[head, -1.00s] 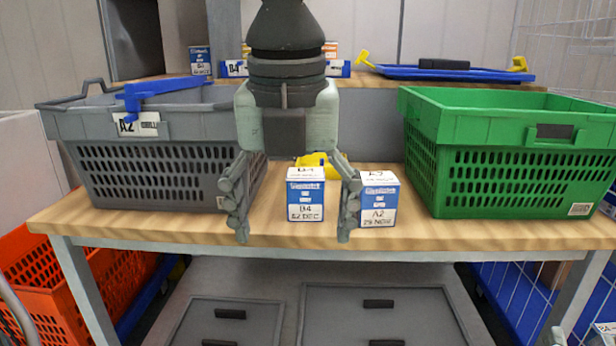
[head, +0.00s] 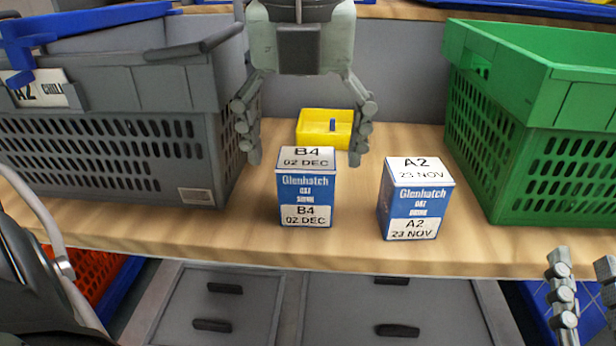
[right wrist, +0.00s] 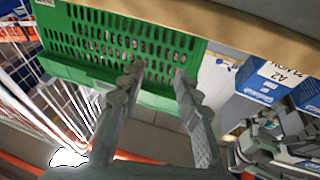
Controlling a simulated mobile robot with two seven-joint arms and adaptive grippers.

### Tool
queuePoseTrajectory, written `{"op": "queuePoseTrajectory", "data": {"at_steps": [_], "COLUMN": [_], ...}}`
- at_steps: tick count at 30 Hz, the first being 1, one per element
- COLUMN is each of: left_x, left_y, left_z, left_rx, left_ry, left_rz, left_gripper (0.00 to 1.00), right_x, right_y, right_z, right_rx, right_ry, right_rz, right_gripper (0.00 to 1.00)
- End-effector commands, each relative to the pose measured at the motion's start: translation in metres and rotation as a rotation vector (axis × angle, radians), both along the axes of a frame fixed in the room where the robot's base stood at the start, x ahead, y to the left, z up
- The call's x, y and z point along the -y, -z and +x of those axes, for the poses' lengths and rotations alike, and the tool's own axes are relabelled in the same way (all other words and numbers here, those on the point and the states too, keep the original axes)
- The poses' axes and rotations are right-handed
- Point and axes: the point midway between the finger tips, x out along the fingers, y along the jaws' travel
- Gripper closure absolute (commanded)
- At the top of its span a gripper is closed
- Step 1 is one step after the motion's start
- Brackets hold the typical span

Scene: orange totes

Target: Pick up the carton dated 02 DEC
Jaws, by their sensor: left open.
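The carton dated 02 DEC (head: 305,190), blue and white and marked B4, stands upright on the wooden bench top (head: 355,240). A similar carton marked A2, 23 NOV (head: 415,200) stands to its right; it also shows in the right wrist view (right wrist: 262,78). My left gripper (head: 304,158) is open and empty, its fingers pointing down at either side of the 02 DEC carton's top edge in the picture. It does not visibly touch the carton. My right gripper (head: 581,262) is open and empty off the bench's front right; its fingers show in the right wrist view (right wrist: 158,77).
A yellow bin (head: 312,128) with a small blue item stands behind the 02 DEC carton. A grey crate (head: 110,165) is to the left and a green crate (head: 560,165) to the right. The bench's front edge is close before the cartons.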

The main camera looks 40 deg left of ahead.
Motion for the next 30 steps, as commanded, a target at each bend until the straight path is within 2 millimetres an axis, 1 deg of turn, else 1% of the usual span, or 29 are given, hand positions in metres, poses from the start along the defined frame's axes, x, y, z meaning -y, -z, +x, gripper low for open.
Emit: {"op": "queuePoseTrajectory", "data": {"at_steps": [1,5,10,13,17,23,26,30], "left_x": [-0.001,-0.003,-0.009,-0.011,-0.011,-0.011,-0.011,-0.011], "left_y": [0.008,0.021,0.044,0.057,0.063,0.063,0.063,0.063], "left_z": [0.001,0.005,0.017,0.018,0.02,0.02,0.02,0.02], "left_rx": [-0.004,-0.005,-0.006,-0.003,0.001,0.001,0.001,0.001], "left_ry": [0.001,-0.001,0.0,-0.001,-0.001,-0.002,-0.002,-0.002], "left_rz": [-0.001,-0.002,-0.003,-0.002,-0.001,-0.002,-0.002,-0.002], "left_gripper": [0.16,0.16,0.16,0.16,0.16,0.16,0.27,0.44], "right_x": [-0.001,-0.001,0.0,0.001,0.002,0.002,0.002,0.002], "right_y": [-0.002,-0.009,-0.012,-0.015,-0.018,-0.019,-0.019,-0.019], "right_z": [-0.001,-0.004,-0.005,-0.005,-0.006,-0.006,-0.006,-0.006], "right_rx": [0.016,0.047,0.069,0.09,0.106,0.107,0.107,0.107], "right_ry": [-0.002,-0.005,-0.003,-0.001,0.0,0.0,0.0,0.0], "right_rz": [0.009,0.024,0.032,0.039,0.043,0.044,0.044,0.044], "right_gripper": [0.67,0.67,0.67,0.67,0.67,0.67,0.67,0.67]}}
